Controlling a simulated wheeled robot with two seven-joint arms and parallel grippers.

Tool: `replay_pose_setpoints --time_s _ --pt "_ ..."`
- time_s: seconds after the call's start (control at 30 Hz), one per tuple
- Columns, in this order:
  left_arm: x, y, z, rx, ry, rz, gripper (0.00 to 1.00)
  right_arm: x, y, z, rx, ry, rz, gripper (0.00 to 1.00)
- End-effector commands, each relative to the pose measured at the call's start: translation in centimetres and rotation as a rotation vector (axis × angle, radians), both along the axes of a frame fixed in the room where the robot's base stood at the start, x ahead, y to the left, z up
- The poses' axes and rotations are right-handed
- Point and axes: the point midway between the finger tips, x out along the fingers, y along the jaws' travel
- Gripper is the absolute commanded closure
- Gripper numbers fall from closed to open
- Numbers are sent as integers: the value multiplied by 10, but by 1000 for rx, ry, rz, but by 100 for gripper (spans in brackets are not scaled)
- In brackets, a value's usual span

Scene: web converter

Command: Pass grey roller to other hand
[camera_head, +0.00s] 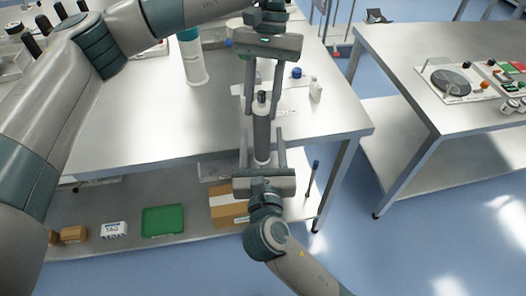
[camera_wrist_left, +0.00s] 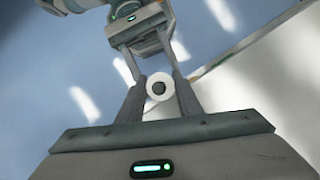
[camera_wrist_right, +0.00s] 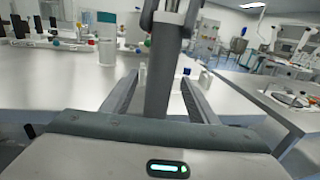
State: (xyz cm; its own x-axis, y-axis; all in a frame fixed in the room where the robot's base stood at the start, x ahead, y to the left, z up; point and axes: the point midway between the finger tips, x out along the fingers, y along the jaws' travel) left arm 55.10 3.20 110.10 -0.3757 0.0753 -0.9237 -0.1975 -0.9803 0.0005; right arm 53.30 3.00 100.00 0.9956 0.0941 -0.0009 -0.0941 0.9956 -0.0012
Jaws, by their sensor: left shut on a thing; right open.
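The grey roller (camera_head: 262,135) is upright between my two grippers, with a dark tip at its top. My left gripper (camera_head: 262,108) comes from above and is shut on its upper part. In the left wrist view the roller (camera_wrist_left: 159,87) shows end-on, as a pale disc with a dark centre between the fingers. My right gripper (camera_head: 261,135) points up from below and is open. Its fingers stand on both sides of the roller's lower part. In the right wrist view the roller (camera_wrist_right: 158,85) is between these fingers, with a gap visible on each side.
A steel table (camera_head: 150,125) lies behind the grippers, with a white bottle (camera_head: 192,60) and small blue-capped items on it. Its lower shelf holds a green tray (camera_head: 162,220) and a cardboard box (camera_head: 228,205). Another table (camera_head: 420,110) stands at right, across open floor.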

Motion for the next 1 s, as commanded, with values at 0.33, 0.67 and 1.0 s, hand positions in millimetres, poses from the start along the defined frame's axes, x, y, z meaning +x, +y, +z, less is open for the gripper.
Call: replay_pose_setpoints --time_s 0.33,0.67,1.0 --pt "0 0 1 0 0 0 100 17 2 0 0 0 0 46" --pt "0 0 1 0 0 0 100 17 1 0 0 0 0 75" --pt "0 0 0 0 0 0 46 17 1 1 0 -2 0 100"
